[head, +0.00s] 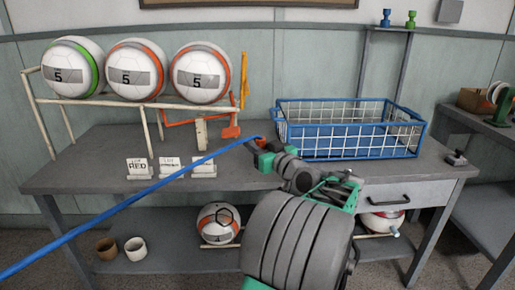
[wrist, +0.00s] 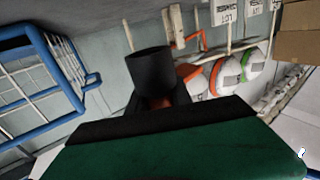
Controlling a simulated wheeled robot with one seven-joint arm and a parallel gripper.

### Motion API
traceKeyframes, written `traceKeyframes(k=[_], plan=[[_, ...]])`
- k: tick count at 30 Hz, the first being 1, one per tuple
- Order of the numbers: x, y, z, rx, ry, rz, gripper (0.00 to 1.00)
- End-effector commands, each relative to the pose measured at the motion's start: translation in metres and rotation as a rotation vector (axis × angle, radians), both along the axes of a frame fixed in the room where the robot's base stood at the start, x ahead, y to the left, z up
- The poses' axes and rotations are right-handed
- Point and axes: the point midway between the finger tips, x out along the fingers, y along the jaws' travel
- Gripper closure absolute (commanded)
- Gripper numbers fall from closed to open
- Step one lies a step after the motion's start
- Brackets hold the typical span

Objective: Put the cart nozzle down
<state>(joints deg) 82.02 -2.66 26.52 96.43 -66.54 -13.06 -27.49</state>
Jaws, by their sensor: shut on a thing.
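My gripper (head: 268,156) is above the workbench, left of the blue wire basket, and is shut on the cart nozzle (head: 259,142). A blue hose (head: 130,198) runs from the nozzle down to the lower left edge of the head view. In the wrist view a black cylinder with some orange below it, seemingly the nozzle (wrist: 150,68), stands out past the dark bar and green body of my gripper. My fingers and arm hide much of the nozzle. I cannot tell whether it touches anything else. The cart is not in view.
The grey workbench (head: 95,160) carries a rack of balls (head: 73,67), an orange bracket (head: 228,131), label cards (head: 170,168) and the blue wire basket (head: 350,154).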

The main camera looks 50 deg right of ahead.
Motion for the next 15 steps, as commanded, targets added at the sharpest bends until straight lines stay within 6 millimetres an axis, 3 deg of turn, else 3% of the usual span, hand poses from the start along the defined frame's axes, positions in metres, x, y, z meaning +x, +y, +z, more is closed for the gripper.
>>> traceKeyframes(k=[1,9,15], plan=[[0.006,-0.006,-0.014,0.001,0.0,0.002,1.0],[0.019,-0.021,-0.053,-0.001,0.0,0.0,1.0],[0.021,-0.023,-0.063,-0.003,-0.001,-0.001,1.0]])
